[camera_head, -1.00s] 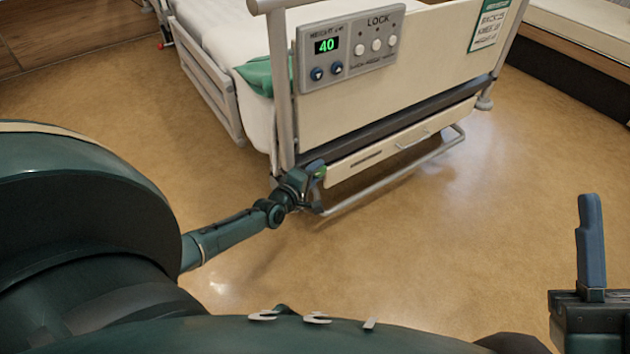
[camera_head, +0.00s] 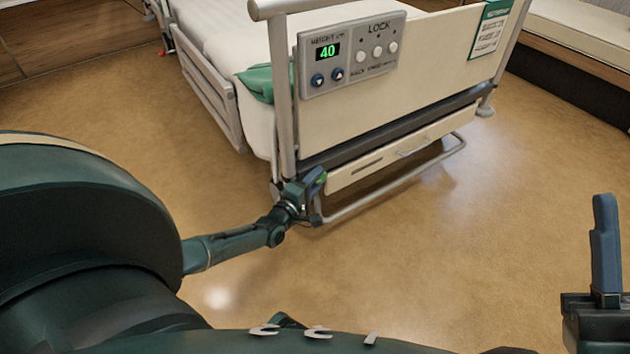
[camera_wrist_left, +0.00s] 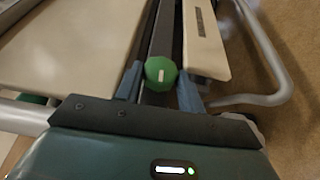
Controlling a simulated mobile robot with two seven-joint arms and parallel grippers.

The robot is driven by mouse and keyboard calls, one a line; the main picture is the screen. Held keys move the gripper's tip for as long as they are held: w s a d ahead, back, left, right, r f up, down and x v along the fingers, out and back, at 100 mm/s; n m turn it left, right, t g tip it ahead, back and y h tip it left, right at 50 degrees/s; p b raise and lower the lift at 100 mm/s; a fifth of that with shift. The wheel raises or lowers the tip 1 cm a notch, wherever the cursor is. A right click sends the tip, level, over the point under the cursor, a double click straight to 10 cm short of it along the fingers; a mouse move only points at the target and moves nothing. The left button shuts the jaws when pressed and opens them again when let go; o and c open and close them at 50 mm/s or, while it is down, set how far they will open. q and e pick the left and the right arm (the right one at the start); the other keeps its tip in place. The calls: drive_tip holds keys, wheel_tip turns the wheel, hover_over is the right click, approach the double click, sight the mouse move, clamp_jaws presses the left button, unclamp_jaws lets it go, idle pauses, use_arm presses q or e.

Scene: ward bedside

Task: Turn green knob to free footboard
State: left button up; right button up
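The green knob (camera_wrist_left: 160,73), round with a white mark, sits at the lower left corner of the bed's footboard (camera_head: 400,85). In the head view only a bit of its green (camera_head: 322,178) shows beside my left gripper (camera_head: 316,181). In the left wrist view the blue fingers of my left gripper (camera_wrist_left: 159,85) stand on either side of the knob, with narrow gaps that look open. The white mark points nearly upright in that view. The footboard stands upright on the bed. One blue finger of my right gripper (camera_head: 606,245) shows at the right edge; its other finger is out of view.
A control panel (camera_head: 350,55) reading 40 is on the footboard. Below are a cream drawer-like panel (camera_head: 400,152) and a grey tube rail (camera_head: 400,182), close to my left gripper. A bench (camera_head: 580,40) stands at the back right. The floor (camera_head: 450,260) in front is clear.

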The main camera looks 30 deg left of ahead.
use_arm(q)
drive_tip(key=o, duration=0.4)
drive_tip(key=shift+s, duration=0.1)
use_arm(e)
drive_tip(key=shift+r, duration=0.1)
use_arm(q)
drive_tip(key=s+p, duration=0.5)
drive_tip(key=s, duration=0.8)
use_arm(e)
wheel_tip(320, 180, down, 6)
drive_tip(key=m+g+h, duration=0.1)
drive_tip(key=m+h, duration=0.5)
drive_tip(key=shift+w+a+m, duration=0.2)
drive_tip(key=shift+a+m, duration=0.1)
